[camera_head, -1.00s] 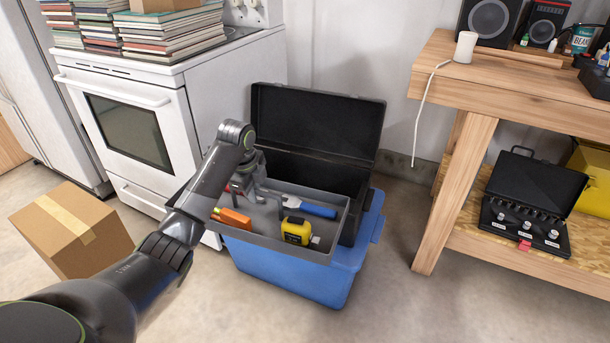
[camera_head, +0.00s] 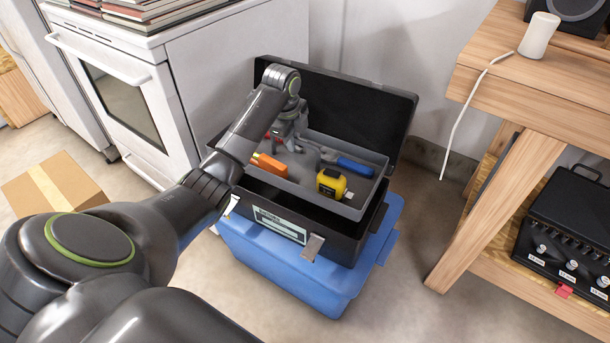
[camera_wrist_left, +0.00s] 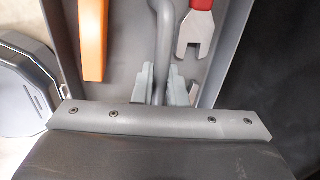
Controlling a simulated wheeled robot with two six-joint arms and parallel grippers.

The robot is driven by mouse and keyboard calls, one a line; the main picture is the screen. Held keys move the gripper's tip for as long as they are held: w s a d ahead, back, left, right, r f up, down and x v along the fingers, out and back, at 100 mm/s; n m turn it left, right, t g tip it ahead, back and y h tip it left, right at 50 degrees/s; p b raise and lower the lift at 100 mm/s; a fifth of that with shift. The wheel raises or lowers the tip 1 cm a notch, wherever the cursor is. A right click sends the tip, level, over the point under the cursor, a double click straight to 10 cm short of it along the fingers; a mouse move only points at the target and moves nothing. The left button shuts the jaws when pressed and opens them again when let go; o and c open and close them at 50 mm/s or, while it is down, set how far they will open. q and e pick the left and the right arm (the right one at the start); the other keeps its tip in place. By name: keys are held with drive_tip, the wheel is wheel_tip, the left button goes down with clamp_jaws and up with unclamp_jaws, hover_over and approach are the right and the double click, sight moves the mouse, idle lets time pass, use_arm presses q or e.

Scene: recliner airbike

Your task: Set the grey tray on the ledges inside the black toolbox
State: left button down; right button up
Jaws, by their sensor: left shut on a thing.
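The grey tray (camera_head: 300,189) is over the open black toolbox (camera_head: 345,246), its rim level and roughly lined up with the box opening. The lid (camera_head: 350,112) stands open behind it. My left gripper (camera_head: 290,138) is shut on the tray's grey handle (camera_wrist_left: 164,35), near the tray's middle. In the tray lie an orange-handled tool (camera_head: 269,164), a yellow tape measure (camera_head: 331,183), a blue-handled tool (camera_head: 355,166) and a red-handled wrench (camera_wrist_left: 195,30). The ledges are hidden, and I cannot tell whether the tray touches them. My right gripper is out of view.
The toolbox stands on a blue bin (camera_head: 300,272). A white stove (camera_head: 130,90) is close on the left, with a cardboard box (camera_head: 60,185) on the floor. A wooden workbench (camera_head: 490,190) stands to the right. The floor between bin and bench is clear.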

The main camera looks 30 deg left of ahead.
sight(294, 161)
use_arm(q)
drive_tip(key=shift+w+f, duration=0.2)
wheel_tip(294, 161, down, 5)
drive_tip(key=shift+r+b, duration=0.1)
drive_tip(key=shift+b, duration=0.65)
drive_tip(key=shift+f, duration=0.45)
wheel_tip(294, 161, down, 3)
drive_tip(key=shift+r+b, duration=0.1)
drive_tip(key=shift+b, duration=0.45)
drive_tip(key=shift+f, duration=0.35)
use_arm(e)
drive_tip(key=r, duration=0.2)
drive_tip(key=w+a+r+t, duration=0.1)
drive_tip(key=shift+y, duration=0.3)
use_arm(q)
drive_tip(key=shift+f, duration=0.15)
